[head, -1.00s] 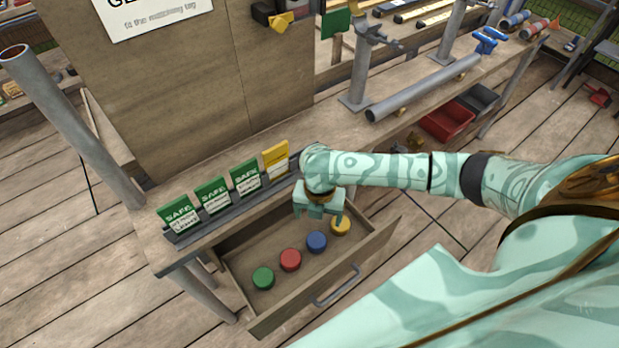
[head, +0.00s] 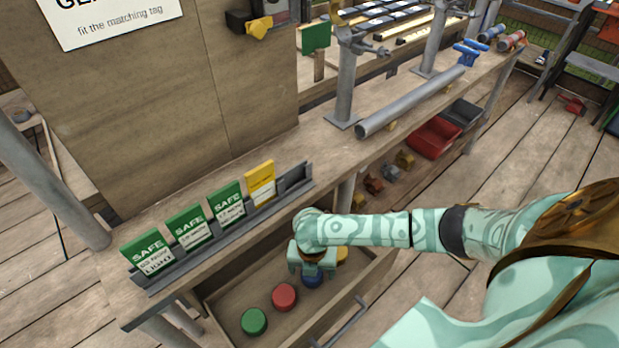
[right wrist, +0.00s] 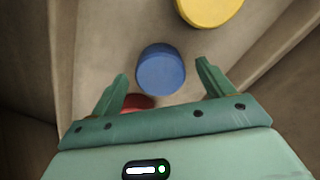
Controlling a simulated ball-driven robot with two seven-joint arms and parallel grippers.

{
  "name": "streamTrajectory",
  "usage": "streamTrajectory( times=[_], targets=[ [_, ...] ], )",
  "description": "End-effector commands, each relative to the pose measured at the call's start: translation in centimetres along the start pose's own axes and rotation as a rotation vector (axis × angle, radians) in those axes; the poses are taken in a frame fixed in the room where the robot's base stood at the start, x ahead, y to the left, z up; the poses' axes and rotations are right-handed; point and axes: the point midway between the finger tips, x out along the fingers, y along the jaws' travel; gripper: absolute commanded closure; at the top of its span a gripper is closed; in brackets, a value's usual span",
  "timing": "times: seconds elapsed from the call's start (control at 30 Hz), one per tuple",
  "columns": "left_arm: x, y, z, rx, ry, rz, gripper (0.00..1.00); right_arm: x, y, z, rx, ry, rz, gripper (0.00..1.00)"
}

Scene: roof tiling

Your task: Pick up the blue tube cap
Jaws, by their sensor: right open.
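The blue tube cap (head: 312,280) lies in the open drawer, between the red cap (head: 284,297) and the yellow cap (head: 342,255). My right gripper (head: 312,272) is over the drawer and partly hides the blue cap in the head view. In the right wrist view the blue cap (right wrist: 161,69) shows whole, just beyond and between the two spread fingertips (right wrist: 160,75). The fingers are open and nothing is between them; I cannot tell the exact height above the cap. My left gripper is not in view.
The wooden drawer (head: 238,296) also holds a green cap (head: 254,321). Its walls stand close around the gripper. The bench edge with a rack of green and yellow tags (head: 225,206) is above it. A grey pipe (head: 412,101) and red bin (head: 434,138) are farther right.

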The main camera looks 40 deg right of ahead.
Motion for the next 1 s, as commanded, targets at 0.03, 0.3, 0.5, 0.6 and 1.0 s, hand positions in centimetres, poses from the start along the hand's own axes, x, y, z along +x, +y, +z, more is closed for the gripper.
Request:
streamTrajectory(
  times=[0.03, 0.3, 0.5, 0.6, 1.0],
  targets=[
    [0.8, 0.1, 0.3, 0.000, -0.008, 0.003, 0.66, 1.4, -0.1, -0.1, -0.001, 0.004, -0.005, 0.20],
    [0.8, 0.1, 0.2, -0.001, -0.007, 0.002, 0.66, 1.4, 0.0, 0.0, -0.001, -0.001, 0.000, 0.23],
    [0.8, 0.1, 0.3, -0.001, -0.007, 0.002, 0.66, 1.4, 0.0, 0.0, -0.001, -0.001, -0.001, 0.67],
    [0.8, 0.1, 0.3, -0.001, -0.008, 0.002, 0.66, 1.4, -0.1, 0.0, -0.001, -0.001, -0.001, 0.67],
    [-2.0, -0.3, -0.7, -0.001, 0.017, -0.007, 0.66, -3.6, 0.1, 0.2, -0.001, -0.007, 0.005, 0.67]
  ],
)
